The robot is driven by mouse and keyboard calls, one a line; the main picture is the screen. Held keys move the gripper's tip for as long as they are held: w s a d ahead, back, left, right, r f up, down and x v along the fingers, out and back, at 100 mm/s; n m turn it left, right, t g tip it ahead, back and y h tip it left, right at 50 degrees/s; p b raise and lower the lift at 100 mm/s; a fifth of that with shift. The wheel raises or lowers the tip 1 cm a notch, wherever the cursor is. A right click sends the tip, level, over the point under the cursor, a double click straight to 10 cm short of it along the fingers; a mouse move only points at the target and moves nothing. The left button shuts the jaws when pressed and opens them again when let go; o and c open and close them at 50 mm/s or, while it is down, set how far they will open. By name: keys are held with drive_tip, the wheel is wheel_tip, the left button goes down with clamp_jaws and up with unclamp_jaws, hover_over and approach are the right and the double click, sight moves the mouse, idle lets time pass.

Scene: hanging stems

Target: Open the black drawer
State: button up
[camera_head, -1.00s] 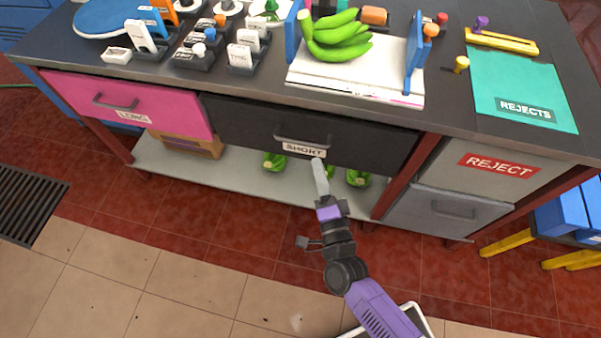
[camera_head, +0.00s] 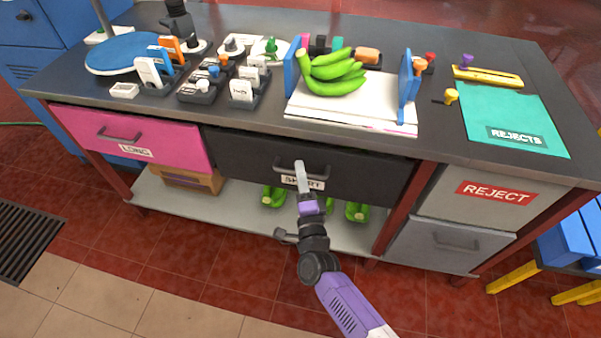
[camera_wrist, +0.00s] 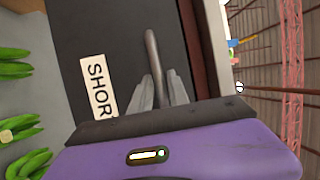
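The black drawer (camera_head: 240,156) is under the middle of the workbench and looks shut, its front about level with the pink drawer's. Its front carries a white SHORT label and a dark bar handle (camera_head: 285,163). My gripper (camera_head: 302,172) is in front of the label, with its tips at the handle and part of the label hidden. In the wrist view, the handle (camera_wrist: 151,48) runs between the two grey fingers (camera_wrist: 160,90). A gap shows between fingers and bar, so the gripper looks open; contact is not clear. The SHORT label (camera_wrist: 97,86) is beside the fingers.
The pink LONG drawer (camera_head: 165,142) is to the left, and the grey REJECT unit (camera_head: 480,188) to the right. A lower shelf (camera_head: 235,212) holds green bananas (camera_head: 357,211). More bananas (camera_head: 338,85) lie on the benchtop. The tiled floor in front is clear.

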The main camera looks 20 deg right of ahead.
drive_tip(key=shift+w, duration=0.15)
clamp_jaws()
idle(1.4)
